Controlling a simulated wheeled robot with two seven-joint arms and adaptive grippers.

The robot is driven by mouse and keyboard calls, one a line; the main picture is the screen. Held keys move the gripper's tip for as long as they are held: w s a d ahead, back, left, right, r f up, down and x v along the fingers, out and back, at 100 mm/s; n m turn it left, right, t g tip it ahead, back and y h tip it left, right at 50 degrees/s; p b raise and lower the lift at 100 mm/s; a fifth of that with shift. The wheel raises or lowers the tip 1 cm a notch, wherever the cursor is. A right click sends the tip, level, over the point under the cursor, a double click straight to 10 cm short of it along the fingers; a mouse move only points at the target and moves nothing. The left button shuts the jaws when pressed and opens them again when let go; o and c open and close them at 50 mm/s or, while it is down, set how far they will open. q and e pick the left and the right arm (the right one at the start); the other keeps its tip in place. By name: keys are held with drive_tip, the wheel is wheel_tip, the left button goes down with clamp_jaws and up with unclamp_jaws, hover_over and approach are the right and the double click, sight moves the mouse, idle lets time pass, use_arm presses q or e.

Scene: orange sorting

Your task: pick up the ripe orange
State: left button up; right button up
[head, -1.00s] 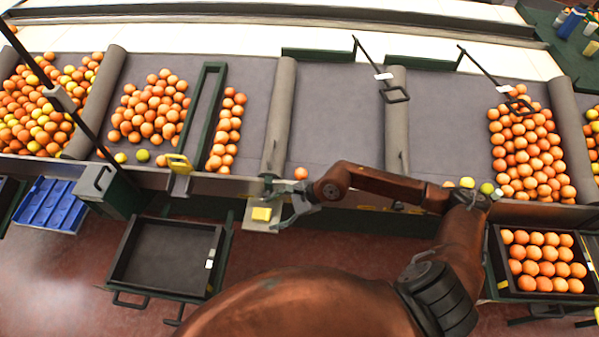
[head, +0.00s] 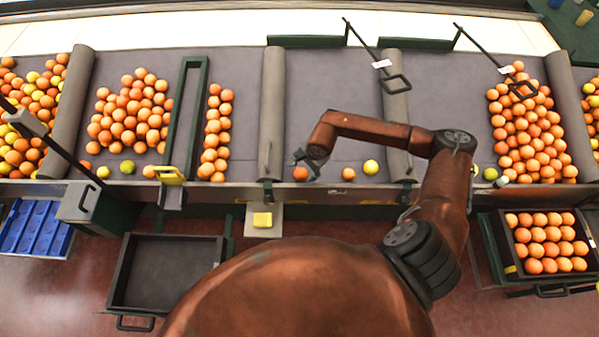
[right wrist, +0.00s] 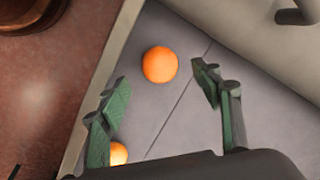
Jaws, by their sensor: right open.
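A deep orange fruit (head: 300,173) lies on the grey belt near its front edge, just beside the left roller. It also shows in the right wrist view (right wrist: 159,64), ahead of and between the fingers, with free room on both sides. My right gripper (head: 306,163) is open and empty, low over the belt beside this fruit. In the right wrist view the open fingers (right wrist: 161,79) stand well apart. A lighter orange (head: 348,174) lies to the right; it shows partly hidden behind the left finger in the wrist view (right wrist: 118,153). My left gripper is out of view.
A yellow fruit (head: 371,167) lies right of the lighter orange. Grey rollers (head: 272,110) and (head: 396,100) bound this belt section. An empty dark tray (head: 165,270) stands front left; a crate of oranges (head: 509,262) stands front right. The belt behind the gripper is clear.

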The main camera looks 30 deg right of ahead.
sight(302, 172)
drive_tip(key=shift+f, duration=0.55)
drive_tip(key=x, duration=0.4)
drive_tip(key=shift+w, duration=0.1)
drive_tip(key=c, duration=1)
use_arm(q)
drive_tip(key=shift+w+r, duration=0.15)
drive_tip(key=shift+w, duration=0.6)
use_arm(e)
drive_tip(key=shift+c, duration=1.3)
